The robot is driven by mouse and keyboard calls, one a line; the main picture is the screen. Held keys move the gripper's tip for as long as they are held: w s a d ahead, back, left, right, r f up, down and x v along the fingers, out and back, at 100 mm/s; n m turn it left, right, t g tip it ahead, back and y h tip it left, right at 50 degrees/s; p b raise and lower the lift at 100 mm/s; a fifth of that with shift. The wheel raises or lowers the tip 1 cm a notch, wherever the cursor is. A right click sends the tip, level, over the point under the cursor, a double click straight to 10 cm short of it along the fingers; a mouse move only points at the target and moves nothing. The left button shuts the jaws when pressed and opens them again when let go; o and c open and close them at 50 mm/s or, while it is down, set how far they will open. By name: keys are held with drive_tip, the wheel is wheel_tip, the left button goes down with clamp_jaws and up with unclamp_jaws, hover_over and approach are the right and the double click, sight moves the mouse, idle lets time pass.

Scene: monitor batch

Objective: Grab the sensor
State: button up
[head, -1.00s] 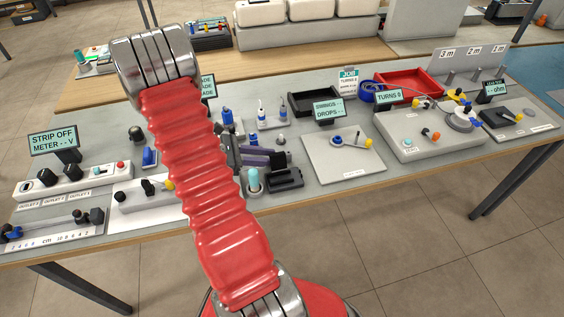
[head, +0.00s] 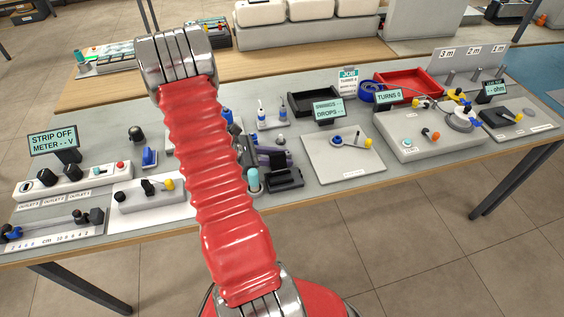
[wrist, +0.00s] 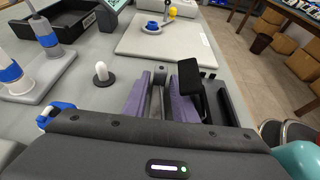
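My gripper (head: 278,157) has purple fingers that reach over the bench just right of my red arm. In the wrist view, the two fingers (wrist: 161,90) stand apart with a narrow gap, so the gripper looks open. A black block on a dark stalk (wrist: 190,78), possibly the sensor, stands against or just beside the right finger. I cannot tell whether they touch. A black cradle (wrist: 233,102) lies to its right, and the cradle also shows in the head view (head: 285,181). A small dark grey part shows between the fingertips; what it belongs to is unclear.
A white-topped black knob (wrist: 103,76) stands left of the fingers. A pale board (head: 343,157) with a blue ring lies beyond. Blue-banded bottles (wrist: 43,36) and a black tray (head: 312,102) are farther back. A teal-topped cylinder (head: 253,180) stands close by the cradle.

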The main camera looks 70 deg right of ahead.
clamp_jaws()
idle(0.3)
drive_tip(key=shift+r, duration=0.1)
